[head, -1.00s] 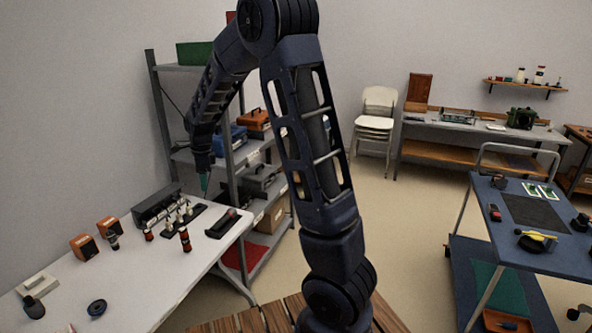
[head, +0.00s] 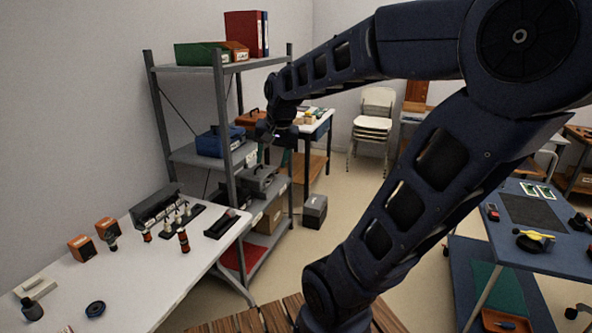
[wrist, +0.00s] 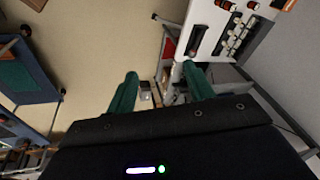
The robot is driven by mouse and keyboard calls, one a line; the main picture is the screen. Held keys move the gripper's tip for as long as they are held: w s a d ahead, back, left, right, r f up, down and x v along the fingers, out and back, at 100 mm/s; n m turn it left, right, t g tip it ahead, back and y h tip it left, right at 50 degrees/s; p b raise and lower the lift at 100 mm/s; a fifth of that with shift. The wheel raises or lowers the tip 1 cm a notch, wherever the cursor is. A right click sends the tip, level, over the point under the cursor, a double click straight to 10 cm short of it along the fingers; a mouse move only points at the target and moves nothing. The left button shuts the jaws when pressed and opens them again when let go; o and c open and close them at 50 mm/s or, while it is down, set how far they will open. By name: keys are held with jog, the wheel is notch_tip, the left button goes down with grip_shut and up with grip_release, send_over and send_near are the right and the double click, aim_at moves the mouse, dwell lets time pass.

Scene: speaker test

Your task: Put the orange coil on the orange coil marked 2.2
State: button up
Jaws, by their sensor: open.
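Two small orange-red and black cylinders that look like coils stand on the white table in the head view: one nearer (head: 184,242), one farther left (head: 147,236). They also seem to show at the top of the wrist view, one at left (wrist: 225,4) and one at right (wrist: 253,5). Their marks are too small to read, so I cannot tell which is 2.2. My gripper (wrist: 161,84) has green fingers, spread apart with nothing between them. In the head view it hangs by the grey shelf, past the table's far end, well away from the coils.
The white table (head: 140,290) also bears orange boxes (head: 80,249), a black rack (head: 155,206), a dark tray (head: 221,224) and a black ring (head: 95,309). A grey shelf (head: 222,130) stands behind its far end. A blue cart (head: 520,262) is at right.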

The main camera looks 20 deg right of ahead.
jog(key=s+d+n+t+h, duration=0.1)
jog(key=s+d+n, duration=0.2)
jog(key=s, duration=0.6)
jog(key=shift+d+f+n, duration=0.25)
jog(key=shift+n, duration=0.55)
